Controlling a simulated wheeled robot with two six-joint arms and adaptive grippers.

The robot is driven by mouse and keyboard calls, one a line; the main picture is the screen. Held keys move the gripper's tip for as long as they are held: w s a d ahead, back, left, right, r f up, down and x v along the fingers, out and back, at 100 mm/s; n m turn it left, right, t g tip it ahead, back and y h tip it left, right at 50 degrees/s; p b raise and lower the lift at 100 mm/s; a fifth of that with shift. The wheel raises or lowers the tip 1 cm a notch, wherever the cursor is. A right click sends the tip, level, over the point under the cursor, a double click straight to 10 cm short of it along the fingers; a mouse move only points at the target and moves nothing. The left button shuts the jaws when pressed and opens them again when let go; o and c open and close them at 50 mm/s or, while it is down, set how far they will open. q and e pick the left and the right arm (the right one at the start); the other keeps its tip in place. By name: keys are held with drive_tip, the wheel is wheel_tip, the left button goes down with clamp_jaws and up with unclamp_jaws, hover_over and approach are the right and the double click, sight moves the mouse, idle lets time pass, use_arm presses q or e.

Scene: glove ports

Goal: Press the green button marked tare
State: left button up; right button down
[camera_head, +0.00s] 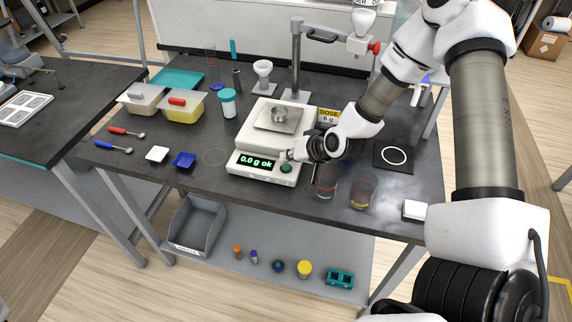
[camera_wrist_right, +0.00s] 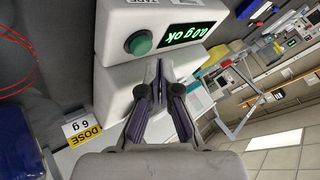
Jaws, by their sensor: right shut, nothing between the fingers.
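The white scale (camera_head: 262,175) stands on the dark bench, with a lit display (camera_head: 257,161) reading "0.0 g ok". The round green button (camera_head: 286,168) is on its front face, right of the display; it also shows in the right wrist view (camera_wrist_right: 139,42), unobstructed, beside a partly cut-off label. My left gripper is out of view.
A yellow "DOSE 6 g" card (camera_head: 328,116) stands right of the scale, near my right arm. Two glass beakers (camera_head: 326,183) (camera_head: 361,190) stand below my right gripper. A metal post (camera_head: 296,60) rises behind the scale.

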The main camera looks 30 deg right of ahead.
sight(288, 167)
drive_tip(key=shift+r+p, duration=2.25)
drive_tip(key=shift+r, duration=0.4)
drive_tip(key=shift+f, duration=0.1)
drive_tip(key=shift+f, duration=0.1)
